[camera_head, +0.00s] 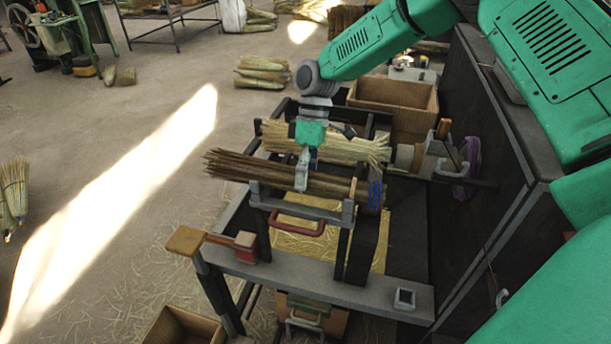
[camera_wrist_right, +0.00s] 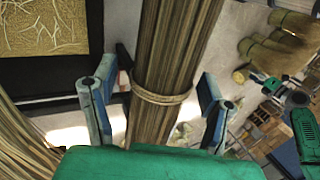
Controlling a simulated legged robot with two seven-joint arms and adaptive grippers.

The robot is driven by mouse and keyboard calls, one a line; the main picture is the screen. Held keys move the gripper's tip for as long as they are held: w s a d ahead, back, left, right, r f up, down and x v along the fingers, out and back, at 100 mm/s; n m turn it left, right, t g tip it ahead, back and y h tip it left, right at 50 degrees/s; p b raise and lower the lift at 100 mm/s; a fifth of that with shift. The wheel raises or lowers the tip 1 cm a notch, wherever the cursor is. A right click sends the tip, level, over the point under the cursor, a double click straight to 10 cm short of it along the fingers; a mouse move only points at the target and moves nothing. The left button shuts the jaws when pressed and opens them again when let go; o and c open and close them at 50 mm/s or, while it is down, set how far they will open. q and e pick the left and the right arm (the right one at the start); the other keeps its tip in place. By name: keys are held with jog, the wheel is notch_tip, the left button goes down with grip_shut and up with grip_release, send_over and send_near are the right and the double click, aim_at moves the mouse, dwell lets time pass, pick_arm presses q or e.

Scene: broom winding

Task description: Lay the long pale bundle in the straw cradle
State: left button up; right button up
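A long brown straw bundle (camera_head: 270,174) lies across the bench frame; a blue band (camera_head: 375,194) shows near its right end. A paler, thicker bundle (camera_head: 345,145) lies just behind it. My right gripper (camera_head: 303,172) comes down over the brown bundle. In the right wrist view, its fingers (camera_wrist_right: 156,105) stand apart on either side of a tied bundle (camera_wrist_right: 172,50), with gaps beside it. The grey cradle-like bracket (camera_head: 300,202) is beneath the brown bundle; whether they touch is unclear. My left gripper is out of view.
A straw-filled tray (camera_head: 305,243) with a red handle (camera_head: 296,229) beside it lies in front. A clamp-like device (camera_head: 435,160) stands at the right. A cardboard box (camera_head: 400,100) is behind. A wooden-handled lever (camera_head: 186,241) juts out at the front left.

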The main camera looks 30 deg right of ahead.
jog(key=v, duration=1.2)
jog(key=shift+w+d, duration=0.1)
jog(key=shift+f, duration=0.1)
